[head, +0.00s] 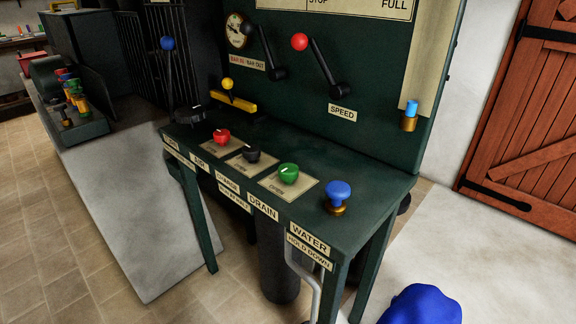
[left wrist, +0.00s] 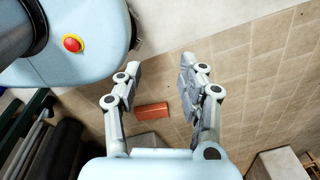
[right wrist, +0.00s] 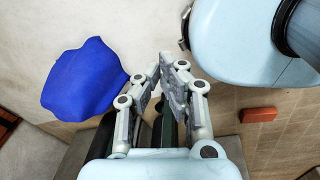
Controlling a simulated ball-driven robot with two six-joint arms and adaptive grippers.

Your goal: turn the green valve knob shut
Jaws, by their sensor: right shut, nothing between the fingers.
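The green valve knob (head: 288,173) sits on a pale plate on the dark green control bench, above the DRAIN label (head: 263,207). Its pointer direction is too small to tell. Neither gripper shows in the head view. My left gripper (left wrist: 161,65) is open and empty above the tiled floor in the left wrist view. My right gripper (right wrist: 163,68) is shut and empty in the right wrist view. The knob shows in neither wrist view, and both grippers appear away from it.
A red knob (head: 222,136) and a black knob (head: 251,153) stand left of the green one. A blue push knob (head: 338,195) stands to its right. Levers rise behind. A blue lumpy object (head: 422,304) lies at front right. A red brick (left wrist: 152,111) lies on the floor.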

